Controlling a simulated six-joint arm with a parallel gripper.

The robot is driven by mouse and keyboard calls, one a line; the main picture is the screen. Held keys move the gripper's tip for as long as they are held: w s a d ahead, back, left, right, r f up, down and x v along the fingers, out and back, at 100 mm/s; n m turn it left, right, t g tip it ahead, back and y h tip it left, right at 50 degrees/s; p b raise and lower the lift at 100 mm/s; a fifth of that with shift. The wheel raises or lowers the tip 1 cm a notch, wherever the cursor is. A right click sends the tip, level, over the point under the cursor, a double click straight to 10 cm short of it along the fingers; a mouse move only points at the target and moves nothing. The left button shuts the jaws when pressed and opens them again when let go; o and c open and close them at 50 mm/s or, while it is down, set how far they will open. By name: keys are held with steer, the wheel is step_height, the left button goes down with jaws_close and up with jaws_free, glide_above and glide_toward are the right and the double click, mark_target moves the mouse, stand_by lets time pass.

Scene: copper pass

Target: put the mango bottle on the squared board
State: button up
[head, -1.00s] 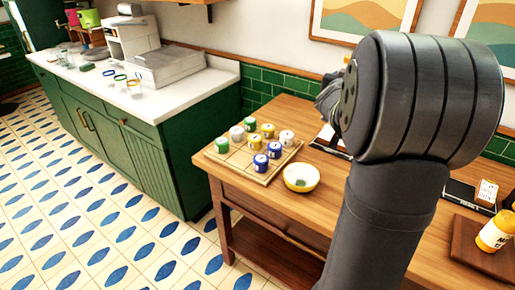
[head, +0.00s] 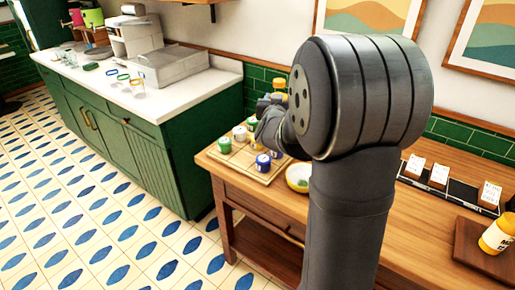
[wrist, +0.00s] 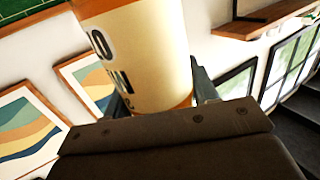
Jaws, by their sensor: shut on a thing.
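My gripper (head: 270,106) is shut on a yellow-orange bottle (head: 280,86), held above the far side of the squared board. In the wrist view the bottle (wrist: 145,60) is cream with orange bands, between the two fingers; only part of its dark lettering shows, including an O. The squared wooden board (head: 243,164) lies on the wooden table's left end, with several green, white and blue-labelled cans on its squares. My arm and gripper hide the board's right and far parts. The bottle is apart from the board.
A bowl (head: 297,180) stands right of the board, partly behind my arm. A black rack with cards (head: 438,177) lies at the back of the table.

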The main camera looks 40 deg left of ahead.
step_height(320, 180, down, 4)
steer(key=shift+a+r, duration=0.1)
steer(key=shift+a, duration=0.05)
steer(key=s+a+f, duration=0.3)
steer(key=a+f, duration=0.8)
steer(key=shift+s+f, duration=0.1)
steer(key=shift+f, duration=0.05)
steer(key=o, duration=1.2)
steer(key=shift+f, duration=0.1)
steer(key=shift+o, duration=0.2)
steer(key=v, duration=1.2)
